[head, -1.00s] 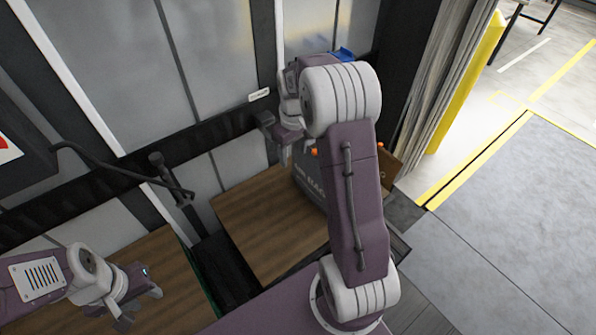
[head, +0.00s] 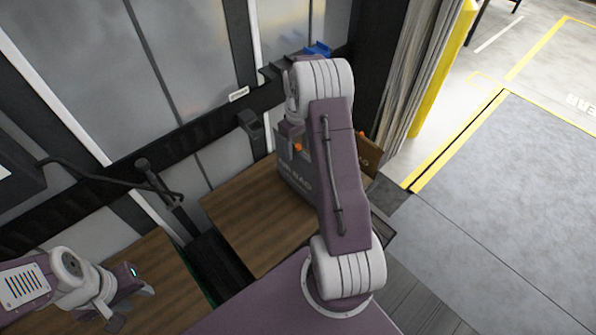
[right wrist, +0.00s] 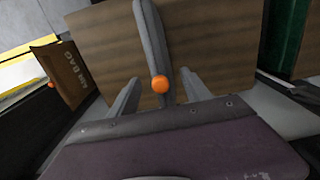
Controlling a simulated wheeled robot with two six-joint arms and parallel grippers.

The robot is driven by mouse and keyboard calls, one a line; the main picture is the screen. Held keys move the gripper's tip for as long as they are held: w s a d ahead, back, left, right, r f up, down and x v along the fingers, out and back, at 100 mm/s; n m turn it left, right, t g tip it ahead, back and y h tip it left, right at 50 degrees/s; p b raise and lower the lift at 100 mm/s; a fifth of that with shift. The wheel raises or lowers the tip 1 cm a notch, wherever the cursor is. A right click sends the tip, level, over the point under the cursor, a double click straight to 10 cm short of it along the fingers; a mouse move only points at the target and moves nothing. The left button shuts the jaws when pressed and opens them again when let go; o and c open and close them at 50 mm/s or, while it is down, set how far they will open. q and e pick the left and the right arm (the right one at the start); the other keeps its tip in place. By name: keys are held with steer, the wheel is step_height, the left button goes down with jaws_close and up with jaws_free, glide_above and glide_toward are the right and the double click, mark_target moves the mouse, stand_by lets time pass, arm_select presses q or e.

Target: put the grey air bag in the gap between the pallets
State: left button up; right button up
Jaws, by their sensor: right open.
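The grey air bag (head: 291,180) stands upright at the back right of the right-hand pallet load (head: 245,225), partly hidden by my right arm. In the right wrist view its narrow top edge (right wrist: 150,45) with an orange cap (right wrist: 159,84) lies between the fingers of my right gripper (right wrist: 160,93). That gripper is open, with a finger on either side of the bag; contact cannot be told. In the head view my arm mostly hides it. My left gripper (head: 132,306) is open and empty above the left pallet load (head: 165,265). The dark gap (head: 215,265) runs between the two loads.
A brown air bag (head: 368,156) stands right of the grey one and also shows in the right wrist view (right wrist: 65,75). A dark hose (head: 110,180) and a post (head: 155,180) stand near the gap. Grey wall panels rise behind. Open floor (head: 510,200) lies right.

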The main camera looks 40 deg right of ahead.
mark_target(298, 171)
steer(key=f, duration=0.3)
steer(key=f+p, duration=0.1)
steer(key=f, duration=0.1)
steer(key=shift+s+f, duration=0.1)
steer(key=shift+s, duration=0.15)
jaws_close()
stand_by(1.1)
